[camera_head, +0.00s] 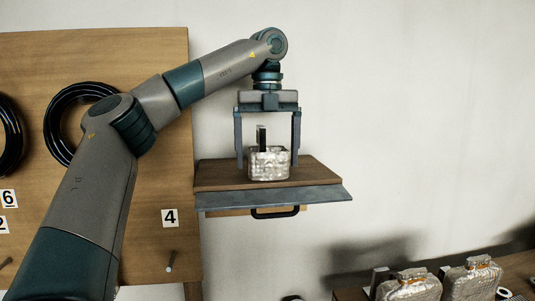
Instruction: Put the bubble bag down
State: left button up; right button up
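A silvery, see-through bubble bag (269,166) stands upright on a small wooden shelf (320,177) at the middle of the view. A dark upright piece (261,138) sticks up at its top. My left gripper (267,167) points straight down over the bag. Its two fingers are wide apart, one on each side of the bag, with a gap seen on both sides. Whether the fingertips touch the shelf I cannot tell. My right gripper is not in view.
The shelf has a grey front edge and a black handle (275,213) below it. A wooden board (160,70) with black hoops (65,105) and number labels stands at the left. More bubble-wrapped packages (410,286) sit on a surface at bottom right. The wall behind is bare.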

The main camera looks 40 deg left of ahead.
pick_arm(q)
notch_tip(320, 180, up, 12)
jog(key=shift+r, duration=0.2)
dwell(1.0)
dwell(1.4)
